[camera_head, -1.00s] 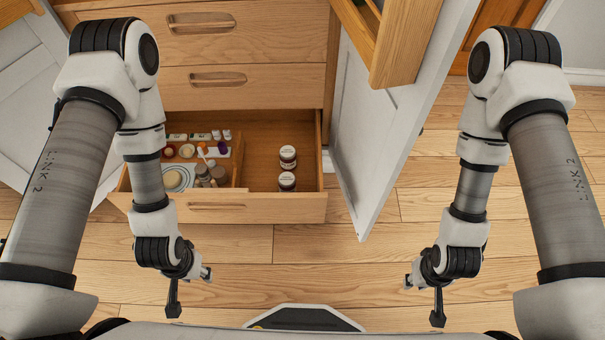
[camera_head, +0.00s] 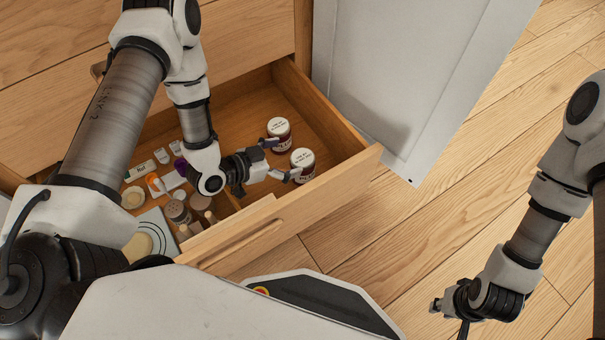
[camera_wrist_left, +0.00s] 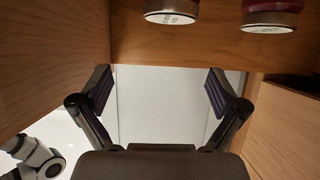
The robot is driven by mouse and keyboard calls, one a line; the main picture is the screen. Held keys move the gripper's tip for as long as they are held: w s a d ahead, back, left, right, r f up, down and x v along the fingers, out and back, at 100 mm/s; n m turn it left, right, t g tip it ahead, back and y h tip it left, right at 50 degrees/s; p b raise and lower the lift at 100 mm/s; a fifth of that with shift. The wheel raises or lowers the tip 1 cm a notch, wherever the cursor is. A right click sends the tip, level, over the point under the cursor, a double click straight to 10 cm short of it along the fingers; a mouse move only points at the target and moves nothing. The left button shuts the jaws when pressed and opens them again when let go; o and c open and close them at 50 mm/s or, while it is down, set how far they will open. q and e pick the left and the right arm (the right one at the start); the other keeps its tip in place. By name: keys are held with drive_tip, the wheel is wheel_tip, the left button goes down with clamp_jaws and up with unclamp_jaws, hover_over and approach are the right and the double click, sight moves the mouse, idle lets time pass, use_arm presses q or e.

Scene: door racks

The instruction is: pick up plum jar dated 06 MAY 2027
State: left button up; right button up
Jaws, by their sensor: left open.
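Two jars with white lids stand in the right part of the open drawer: a far jar (camera_head: 279,133) and a near jar (camera_head: 302,164), both with dark reddish contents. Their lid print is too small to read, so I cannot tell which is dated 06 MAY 2027. My left gripper (camera_head: 281,159) is open and empty, just left of the jars, fingers pointing at them. In the left wrist view the fingers (camera_wrist_left: 160,90) are spread, with parts of two jars (camera_wrist_left: 171,12) at the top edge. My right gripper (camera_head: 449,317) is open and empty over the floor.
The drawer front (camera_head: 330,192) and its right wall (camera_head: 322,108) bound the jars closely. A divider (camera_head: 232,214) separates them from several small items and containers on the left. A white door (camera_head: 405,80) stands open at the right. The floor is clear.

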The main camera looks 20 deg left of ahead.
use_arm(q)
drive_tip(key=b, duration=0.4)
approach(310, 158)
drive_tip(key=shift+h, duration=0.3)
drive_tip(key=w+f, duration=0.1)
drive_tip(key=f, duration=0.1)
drive_tip(key=w+f, duration=0.1)
drive_tip(key=w, duration=0.1)
drive_tip(key=shift+d+f, duration=0.2)
drive_tip(key=shift+f, duration=0.2)
drive_tip(key=b+x, duration=0.4)
drive_tip(key=x, duration=0.3)
drive_tip(key=shift+w+d+f, duration=0.1)
drive_tip(key=shift+d, duration=0.05)
drive_tip(key=shift+w+d, duration=0.15)
drive_tip(key=shift+w, duration=0.05)
use_arm(e)
wheel_tip(310, 158, down, 11)
drive_tip(key=w, duration=0.1)
drive_tip(key=shift+a+f, duration=0.15)
drive_tip(key=shift+a, duration=0.05)
use_arm(q)
drive_tip(key=c, duration=1.6)
